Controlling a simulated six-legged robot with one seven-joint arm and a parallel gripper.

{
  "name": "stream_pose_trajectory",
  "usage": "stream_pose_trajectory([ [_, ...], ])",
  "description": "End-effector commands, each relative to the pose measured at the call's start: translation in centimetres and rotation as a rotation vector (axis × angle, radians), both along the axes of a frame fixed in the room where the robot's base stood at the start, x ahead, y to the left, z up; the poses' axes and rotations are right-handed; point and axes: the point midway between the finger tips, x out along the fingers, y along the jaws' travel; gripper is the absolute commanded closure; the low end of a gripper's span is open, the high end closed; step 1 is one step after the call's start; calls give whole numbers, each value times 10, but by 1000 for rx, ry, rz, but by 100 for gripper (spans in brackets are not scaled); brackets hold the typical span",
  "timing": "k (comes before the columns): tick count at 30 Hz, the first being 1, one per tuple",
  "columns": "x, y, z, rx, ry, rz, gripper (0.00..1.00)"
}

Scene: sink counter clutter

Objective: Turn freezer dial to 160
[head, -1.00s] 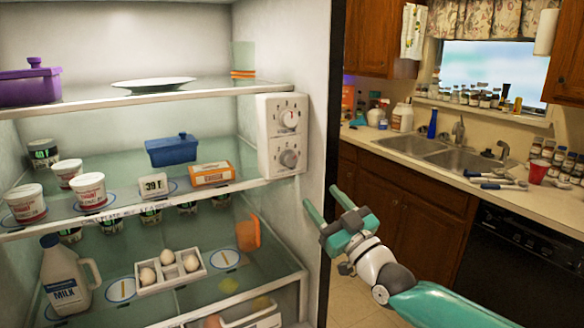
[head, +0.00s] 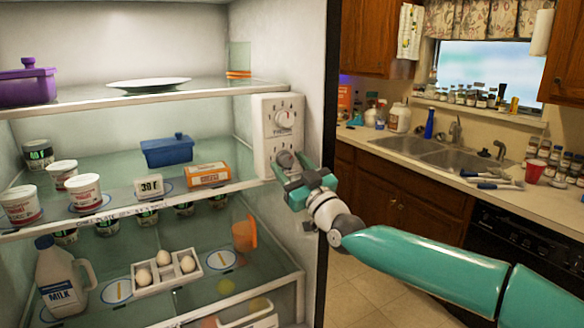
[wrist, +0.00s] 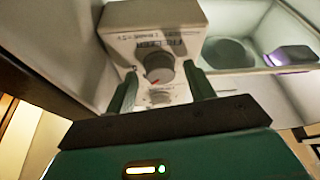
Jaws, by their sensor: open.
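A white control panel (head: 264,142) on the fridge's right inner wall carries two round grey dials, one above the other. The upper dial (head: 283,118) is in clear view. My gripper (head: 290,168) is open at the lower dial (head: 285,159), partly covering it in the head view. In the wrist view, which looks upside down, one finger stands on each side of a grey dial (wrist: 160,70) with a red mark. Its printed label (wrist: 160,43) seems to read FREEZER. I cannot tell whether the fingers touch the dial.
The shelf (head: 120,208) left of the panel holds tubs, a blue box (head: 167,150), an orange carton (head: 208,175) and a small display (head: 148,187). The plate (head: 150,84) is on the shelf above. The fridge's edge (head: 325,120) is close to my arm.

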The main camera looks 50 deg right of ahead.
Motion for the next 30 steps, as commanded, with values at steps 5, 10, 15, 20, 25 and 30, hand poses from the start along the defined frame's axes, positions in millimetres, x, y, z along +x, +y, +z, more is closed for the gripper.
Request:
stream_pose_trajectory([
  [5,0,0,0,0,0,0,72],
  [10,0,0,0,2,0,1,91],
  [15,0,2,-1,77,-22,0,91],
  [20,0,2,-1,158,-49,0,91],
  [25,0,2,0,165,-52,0,91],
  [30,0,2,0,165,-52,0,54],
])
